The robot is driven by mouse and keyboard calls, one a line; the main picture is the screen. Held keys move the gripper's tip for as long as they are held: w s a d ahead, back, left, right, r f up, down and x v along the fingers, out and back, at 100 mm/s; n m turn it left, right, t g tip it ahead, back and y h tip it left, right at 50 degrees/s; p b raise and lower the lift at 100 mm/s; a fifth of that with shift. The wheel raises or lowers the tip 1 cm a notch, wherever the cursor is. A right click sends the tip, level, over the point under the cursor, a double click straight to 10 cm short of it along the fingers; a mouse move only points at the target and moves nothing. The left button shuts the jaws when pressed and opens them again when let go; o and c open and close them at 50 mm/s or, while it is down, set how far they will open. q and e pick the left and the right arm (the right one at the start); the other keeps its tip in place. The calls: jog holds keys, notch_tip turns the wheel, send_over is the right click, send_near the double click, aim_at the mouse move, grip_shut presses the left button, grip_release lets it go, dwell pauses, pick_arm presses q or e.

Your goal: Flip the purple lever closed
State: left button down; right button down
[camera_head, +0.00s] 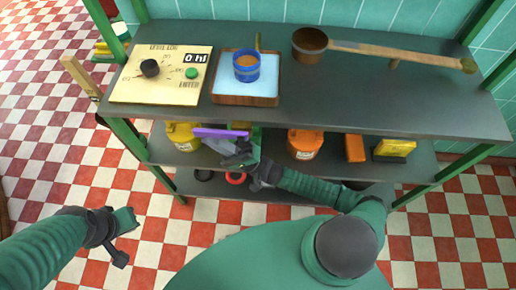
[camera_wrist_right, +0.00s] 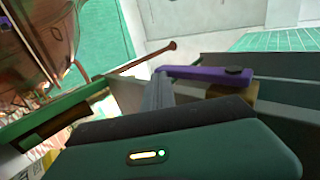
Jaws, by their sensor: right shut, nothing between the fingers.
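The purple lever (camera_head: 220,132) shows as a bar under the front edge of the tabletop in the head view. In the right wrist view the lever (camera_wrist_right: 203,73) runs nearly level, with a dark round pivot at its right end. My right gripper (camera_head: 238,158) is shut and empty, just below the lever in the head view. In the right wrist view its fingertips (camera_wrist_right: 160,78) are close to the lever's left end; I cannot tell if they touch. My left gripper (camera_head: 130,220) is away over the floor at lower left, and its jaw state is unclear.
The tabletop (camera_head: 350,100) holds a dial panel (camera_head: 125,85), a blue cup (camera_head: 246,68) on a tray and a long-handled copper pan (camera_head: 310,42). The shelf below holds a yellow container (camera_head: 183,136), an orange container (camera_head: 304,145) and boxes. A copper vessel (camera_wrist_right: 45,30) shows in the wrist view.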

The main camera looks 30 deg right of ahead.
jog(key=s+d+f, duration=0.3)
jog(key=s+d, duration=0.5)
jog(key=d, duration=0.4)
jog(key=shift+s+d+f+p, duration=0.3)
jog(key=shift+d+f+p, duration=0.1)
jog(key=shift+p, duration=0.05)
